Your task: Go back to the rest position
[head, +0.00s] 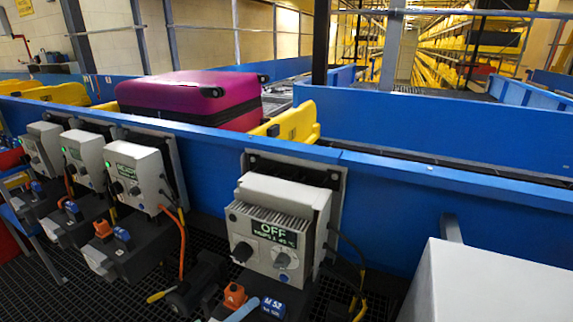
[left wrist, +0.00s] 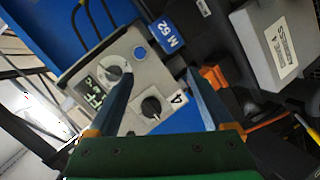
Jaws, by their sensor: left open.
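My left gripper (head: 245,309) shows only in part at the bottom edge of the head view, as a grey-blue finger in front of the control box (head: 270,217) that reads OFF. In the left wrist view my left gripper (left wrist: 161,62) is open, its two fingers apart with nothing between them but the view of a grey control box (left wrist: 125,85) with knobs and a screen. A blue M 52 tag (left wrist: 167,33) lies beyond the fingertips; it also shows in the head view (head: 273,306). My right gripper is in neither view.
A magenta suitcase (head: 185,93) lies on the conveyor behind the blue rail (head: 440,180). Several more control boxes (head: 135,175) line the rail on the left, with orange cables. A white block (head: 490,285) fills the lower right. Yellow trays stand on the belt.

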